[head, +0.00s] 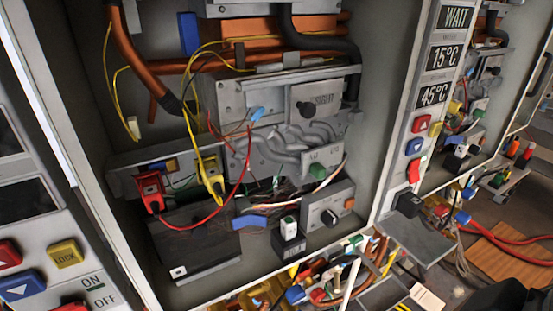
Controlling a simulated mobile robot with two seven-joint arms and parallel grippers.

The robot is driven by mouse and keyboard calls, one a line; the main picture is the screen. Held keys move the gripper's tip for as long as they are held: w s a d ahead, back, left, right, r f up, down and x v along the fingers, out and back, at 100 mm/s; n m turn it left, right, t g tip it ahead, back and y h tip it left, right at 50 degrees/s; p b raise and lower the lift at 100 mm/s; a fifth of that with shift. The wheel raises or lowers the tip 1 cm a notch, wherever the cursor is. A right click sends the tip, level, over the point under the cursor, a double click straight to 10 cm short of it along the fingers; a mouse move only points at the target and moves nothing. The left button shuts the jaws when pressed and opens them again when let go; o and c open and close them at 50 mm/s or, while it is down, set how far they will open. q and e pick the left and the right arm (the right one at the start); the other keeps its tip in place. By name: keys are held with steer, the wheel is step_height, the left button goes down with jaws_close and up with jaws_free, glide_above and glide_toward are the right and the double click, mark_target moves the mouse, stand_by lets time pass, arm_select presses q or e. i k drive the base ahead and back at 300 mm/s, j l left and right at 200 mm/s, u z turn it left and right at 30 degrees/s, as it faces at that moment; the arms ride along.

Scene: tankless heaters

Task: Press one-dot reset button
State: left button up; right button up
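I cannot make out a button marked with one dot. On the right panel, a red button (421,123) sits above a blue button (414,146) and a red rocker switch (413,170). On the left panel are a red button (8,252), a blue arrow button (22,285) and a yellow LOCK button (65,253). Inside the open heater, a grey module (328,205) has a dark knob and a small orange part. A small black block (289,235) with a pale, green-marked top stands beside it. Neither of my grippers shows.
Red and yellow connectors with wires top a black box (195,238). Copper pipes and cables fill the heater. The right panel's displays (444,57) read WAIT, 15°C and 45°C. Tools and cables clutter the area below; a grey shelf (418,240) juts out at right.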

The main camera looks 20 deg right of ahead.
mark_target(349, 203)
steer(key=l+u, duration=0.15)
steer(key=l, duration=0.35)
steer(key=l+u, duration=0.2)
steer(key=l, duration=0.25)
steer(key=k+l+u, duration=0.15)
steer(key=l, duration=0.3)
steer(key=k+l+u, duration=0.2)
steer(key=l, duration=0.3)
steer(key=i, duration=0.1)
